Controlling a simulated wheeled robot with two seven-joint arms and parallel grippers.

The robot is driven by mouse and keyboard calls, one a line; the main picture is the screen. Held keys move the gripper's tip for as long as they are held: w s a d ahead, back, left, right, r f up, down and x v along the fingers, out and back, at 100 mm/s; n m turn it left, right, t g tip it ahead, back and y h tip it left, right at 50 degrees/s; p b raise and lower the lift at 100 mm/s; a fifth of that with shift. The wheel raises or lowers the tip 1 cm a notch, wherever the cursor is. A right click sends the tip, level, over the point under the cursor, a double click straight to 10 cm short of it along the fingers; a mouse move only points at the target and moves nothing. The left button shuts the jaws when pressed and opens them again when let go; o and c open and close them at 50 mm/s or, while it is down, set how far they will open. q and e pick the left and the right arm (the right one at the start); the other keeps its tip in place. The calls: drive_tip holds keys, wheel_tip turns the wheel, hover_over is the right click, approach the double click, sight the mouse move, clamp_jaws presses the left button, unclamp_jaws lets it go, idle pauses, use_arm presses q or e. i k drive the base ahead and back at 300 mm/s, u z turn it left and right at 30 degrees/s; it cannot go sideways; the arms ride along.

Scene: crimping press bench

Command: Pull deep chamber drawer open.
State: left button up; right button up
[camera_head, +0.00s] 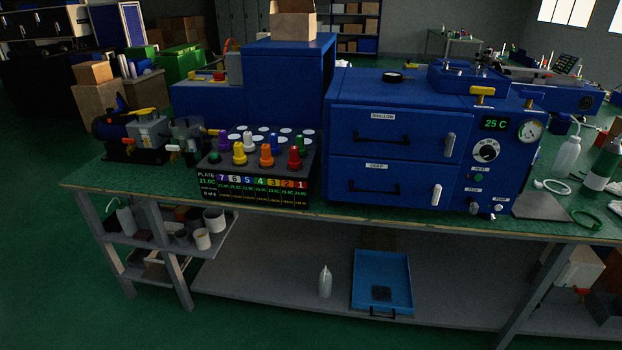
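The blue chamber unit (430,90) stands on the green bench top. Its lower drawer, labelled DEEP (345,170), has a black bar handle (374,188) and a white latch lever (436,194) at its right, standing upright. The drawer front looks flush with the unit. Above it is the drawer labelled SHALLOW (345,122), also flush, with its own black handle (381,139) and a pale lever (449,145). Neither of my grippers shows in the head view.
A plate rack with coloured knobs (312,160) stands close left of the drawers. The control panel (492,160) is at their right. A blue tray (408,262) and a white bottle (325,281) sit on the lower shelf. The space before the drawer fronts is clear.

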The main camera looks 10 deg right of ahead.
sight(352, 179)
drive_tip(key=u, duration=0.1)
drive_tip(key=i, duration=1)
drive_tip(key=z, duration=0.4)
